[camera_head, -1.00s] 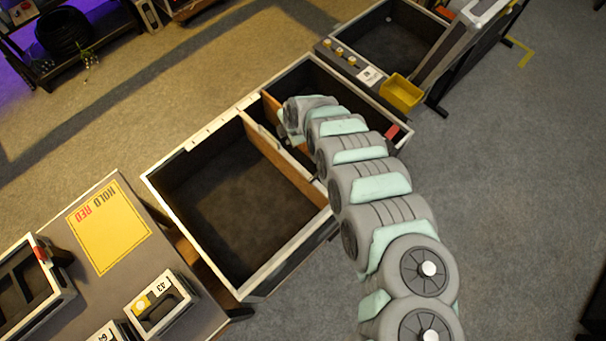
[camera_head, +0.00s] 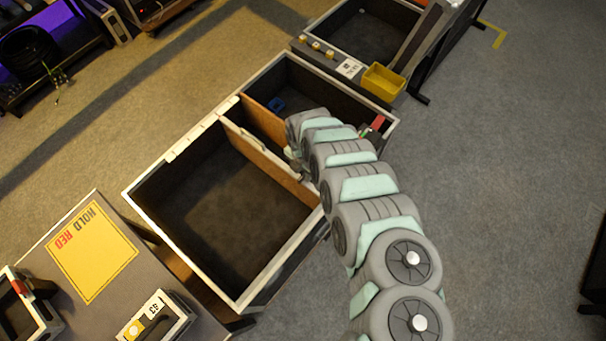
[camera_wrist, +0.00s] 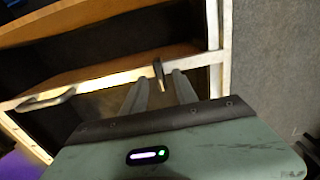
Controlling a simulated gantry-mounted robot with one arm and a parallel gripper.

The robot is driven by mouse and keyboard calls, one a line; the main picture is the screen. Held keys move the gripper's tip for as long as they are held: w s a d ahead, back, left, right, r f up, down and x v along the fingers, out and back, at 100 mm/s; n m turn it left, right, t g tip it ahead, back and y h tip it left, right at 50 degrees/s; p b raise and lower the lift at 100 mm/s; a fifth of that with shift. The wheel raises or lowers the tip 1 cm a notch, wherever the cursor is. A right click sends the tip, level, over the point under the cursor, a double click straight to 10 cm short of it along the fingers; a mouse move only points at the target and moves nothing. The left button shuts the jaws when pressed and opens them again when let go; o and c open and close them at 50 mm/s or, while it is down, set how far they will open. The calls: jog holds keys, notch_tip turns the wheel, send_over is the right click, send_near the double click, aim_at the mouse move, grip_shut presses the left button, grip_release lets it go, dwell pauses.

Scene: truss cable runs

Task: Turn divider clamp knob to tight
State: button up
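The divider (camera_head: 268,160) is a wooden panel with a pale top edge, crossing the open case (camera_head: 183,262). In the wrist view its pale top rail (camera_wrist: 100,84) runs across the picture, with a handle (camera_wrist: 45,100) at left. A small dark upright piece (camera_wrist: 158,74), which looks like the clamp knob, stands at the rail near the case wall. My gripper (camera_wrist: 160,78) is open, its two fingers apart on either side of this piece, with no clear contact. In the head view my arm hides the knob, and the fingers (camera_head: 292,155) are barely visible.
A second wooden panel (camera_head: 258,118) and a small blue item (camera_head: 277,104) are in the far compartment. A red piece (camera_head: 373,124) is on the case's right rim. A yellow bin (camera_head: 383,82) stands beyond. The near compartment (camera_head: 235,200) is empty.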

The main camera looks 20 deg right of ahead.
jog(key=shift+f, duration=1)
jog(key=shift+c, duration=0.5)
grip_shut()
